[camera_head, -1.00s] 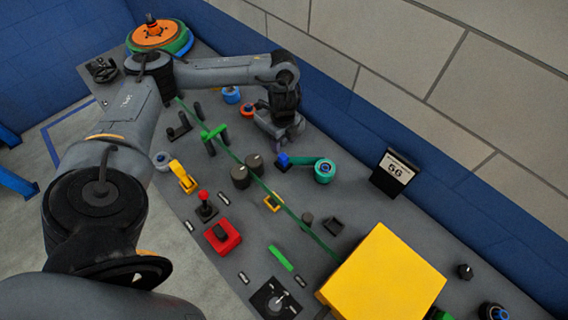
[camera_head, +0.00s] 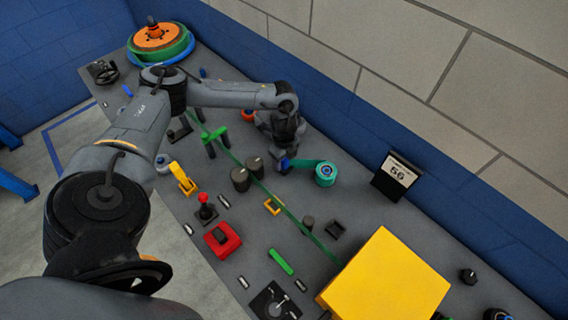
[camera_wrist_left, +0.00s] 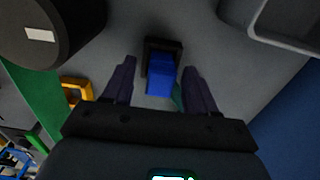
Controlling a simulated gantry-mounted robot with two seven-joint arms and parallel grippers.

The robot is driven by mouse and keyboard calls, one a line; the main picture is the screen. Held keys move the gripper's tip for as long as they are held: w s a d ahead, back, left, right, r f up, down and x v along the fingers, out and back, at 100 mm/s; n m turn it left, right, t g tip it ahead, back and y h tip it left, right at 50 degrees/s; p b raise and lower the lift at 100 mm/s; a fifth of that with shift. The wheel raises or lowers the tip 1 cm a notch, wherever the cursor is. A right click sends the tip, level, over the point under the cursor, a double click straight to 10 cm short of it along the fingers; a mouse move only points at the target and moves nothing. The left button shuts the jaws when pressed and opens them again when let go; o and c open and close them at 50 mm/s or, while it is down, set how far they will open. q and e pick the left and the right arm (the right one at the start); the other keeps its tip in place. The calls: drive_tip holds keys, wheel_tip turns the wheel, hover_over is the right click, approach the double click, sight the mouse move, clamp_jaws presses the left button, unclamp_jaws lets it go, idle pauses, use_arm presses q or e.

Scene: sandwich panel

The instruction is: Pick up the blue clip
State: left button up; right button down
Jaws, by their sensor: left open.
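The blue clip (camera_wrist_left: 160,76) shows in the left wrist view, a small blue block with a dark part at its far end, on the grey panel. My left gripper (camera_wrist_left: 158,78) is open, with its two purple fingers on either side of the clip and a gap to each. In the head view the blue clip (camera_head: 282,162) shows only in part, next to the teal piece, as my left gripper (camera_head: 283,148) is over it. I cannot tell whether the fingers touch it. My right gripper is not in view.
A teal lever with a round end (camera_head: 325,173) lies right beside the clip. Two dark knobs (camera_head: 248,172) stand to its left. A large yellow box (camera_head: 385,280) stands at the front right. A green strip (camera_head: 238,160) runs along the panel.

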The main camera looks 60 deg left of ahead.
use_arm(q)
drive_tip(key=c, duration=1.1)
drive_tip(key=shift+o, duration=0.2)
drive_tip(key=shift+r, duration=0.1)
drive_tip(key=shift+r, duration=0.4)
wheel_tip(320, 180, up, 3)
drive_tip(key=shift+r, duration=0.1)
drive_tip(key=s+d+r+p, duration=0.2)
drive_tip(key=s+d+r, duration=0.5)
drive_tip(key=d, duration=0.2)
drive_tip(key=shift+p, duration=0.4)
